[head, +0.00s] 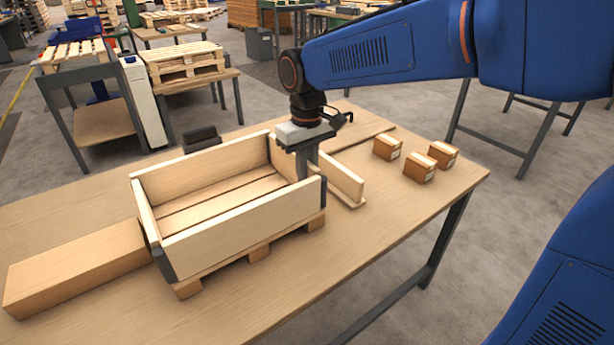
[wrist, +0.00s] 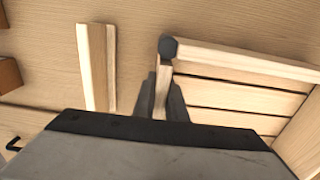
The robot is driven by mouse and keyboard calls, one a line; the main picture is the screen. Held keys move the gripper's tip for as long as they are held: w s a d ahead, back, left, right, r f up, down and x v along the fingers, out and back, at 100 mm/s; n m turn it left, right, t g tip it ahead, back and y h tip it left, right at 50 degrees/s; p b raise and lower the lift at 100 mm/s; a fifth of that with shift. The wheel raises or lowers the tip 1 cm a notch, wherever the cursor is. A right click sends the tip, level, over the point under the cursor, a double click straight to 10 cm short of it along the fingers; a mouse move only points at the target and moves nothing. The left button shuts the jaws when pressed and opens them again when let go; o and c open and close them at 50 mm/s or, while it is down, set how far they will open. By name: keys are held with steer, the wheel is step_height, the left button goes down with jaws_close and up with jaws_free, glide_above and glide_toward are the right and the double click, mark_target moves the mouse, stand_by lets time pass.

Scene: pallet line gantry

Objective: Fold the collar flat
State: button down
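The wooden collar (head: 245,217) stands upright as an open four-sided frame on a small pallet (head: 262,250). Dark hinge pieces mark its near corners. My gripper (head: 307,170) points down over the collar's right short board, which it mostly hides in the head view. In the wrist view my gripper (wrist: 162,105) has one finger on each side of that board, close against it, just short of a dark round corner hinge (wrist: 168,46). The collar's long board (wrist: 245,62) runs right from this hinge.
A wooden block (head: 75,268) lies left of the pallet. An L-shaped wooden rail (head: 345,186) stands just right of it. Three small cartons (head: 419,168) sit farther right. A dark object (head: 201,139) is behind the collar. The front right tabletop is clear.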

steer(key=shift+s+a+m, duration=0.35)
steer(key=shift+a+m, duration=0.05)
steer(key=shift+a, duration=0.2)
steer(key=a+m, duration=0.2)
steer(key=s+a+m, duration=0.1)
steer(key=a+m, duration=0.1)
steer(key=a, duration=0.1)
steer(key=s+a+m, duration=0.1)
steer(key=a, duration=0.2)
steer(key=shift+s+a+m, duration=0.15)
steer(key=shift+a+m, duration=0.05)
steer(key=shift+m, duration=0.2)
steer(key=a+m, duration=0.2)
steer(key=w+a+m, duration=0.1)
steer(key=a, duration=0.2)
steer(key=w+a+m, duration=0.1)
steer(key=a+m, duration=0.1)
steer(key=a, duration=0.1)
steer(key=shift+m, duration=0.3)
steer(key=shift+w+a+m, duration=0.4)
steer(key=shift+a+m, duration=0.1)
steer(key=shift+a, duration=0.1)
steer(key=shift+w+a+m, duration=0.35)
steer(key=shift+a+m, duration=0.15)
steer(key=shift+a, duration=0.1)
steer(key=shift+r, duration=0.1)
steer(key=c, duration=1.8)
jaws_free()
